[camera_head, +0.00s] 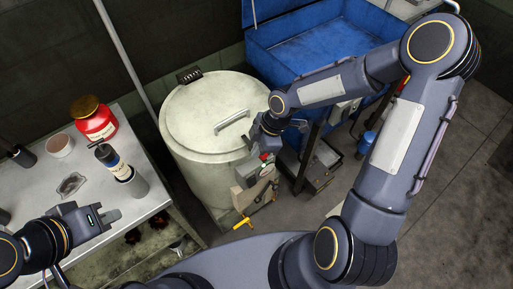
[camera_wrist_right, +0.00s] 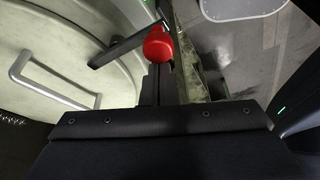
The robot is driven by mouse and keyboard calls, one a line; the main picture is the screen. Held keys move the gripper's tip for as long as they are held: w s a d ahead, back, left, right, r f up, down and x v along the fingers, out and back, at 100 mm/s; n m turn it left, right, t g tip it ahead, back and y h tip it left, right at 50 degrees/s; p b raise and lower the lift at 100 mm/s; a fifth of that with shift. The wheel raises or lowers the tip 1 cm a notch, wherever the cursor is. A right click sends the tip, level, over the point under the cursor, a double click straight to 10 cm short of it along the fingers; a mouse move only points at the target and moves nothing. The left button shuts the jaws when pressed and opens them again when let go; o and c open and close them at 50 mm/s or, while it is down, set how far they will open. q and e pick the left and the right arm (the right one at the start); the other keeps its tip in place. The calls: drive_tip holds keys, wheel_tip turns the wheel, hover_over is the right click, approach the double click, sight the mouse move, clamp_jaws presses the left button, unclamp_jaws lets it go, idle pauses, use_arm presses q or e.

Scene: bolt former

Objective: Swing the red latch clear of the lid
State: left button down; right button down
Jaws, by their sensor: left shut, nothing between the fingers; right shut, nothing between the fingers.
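The round pale lid (camera_head: 222,108) with a bar handle sits on a drum. It fills the left of the right wrist view (camera_wrist_right: 45,45). The latch's red knob (camera_head: 265,156) is at the lid's near right edge. In the right wrist view the red knob (camera_wrist_right: 158,43) stands by the rim, and a dark bar beside it reaches over the lid. My right gripper (camera_head: 262,146) is shut and empty, right at the knob; I cannot tell whether they touch. My left gripper (camera_head: 110,216) is shut and empty over the table's near end.
A blue bin (camera_head: 270,55) stands behind right of the drum. A yellow handle (camera_head: 244,223) sticks out low on the drum's front.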

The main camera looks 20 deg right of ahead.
drive_tip(key=shift+d+n+g+p, duration=0.3)
drive_tip(key=shift+d+n+p, duration=0.15)
drive_tip(key=shift+n, duration=0.25)
drive_tip(key=shift+w+d+n+g+p, duration=0.2)
drive_tip(key=shift+d+n+g+p, duration=0.25)
drive_tip(key=shift+n, duration=0.45)
drive_tip(key=shift+w+d+n+p, duration=0.2)
drive_tip(key=shift+d+n+p, duration=0.15)
drive_tip(key=shift+n, duration=0.65)
drive_tip(key=shift+w+d+n+g+h+b, duration=0.4)
drive_tip(key=shift+w+n, duration=0.4)
drive_tip(key=shift+n, duration=0.85)
drive_tip(key=shift+w+d+n+g+h+b, duration=0.25)
drive_tip(key=shift+w+d+n+g+h, duration=0.45)
drive_tip(key=shift+n, duration=0.9)
drive_tip(key=shift+w+d+n+g+h+b, duration=0.3)
drive_tip(key=shift+w+n, duration=0.65)
drive_tip(key=shift+n, duration=0.7)
drive_tip(key=shift+w, duration=0.15)
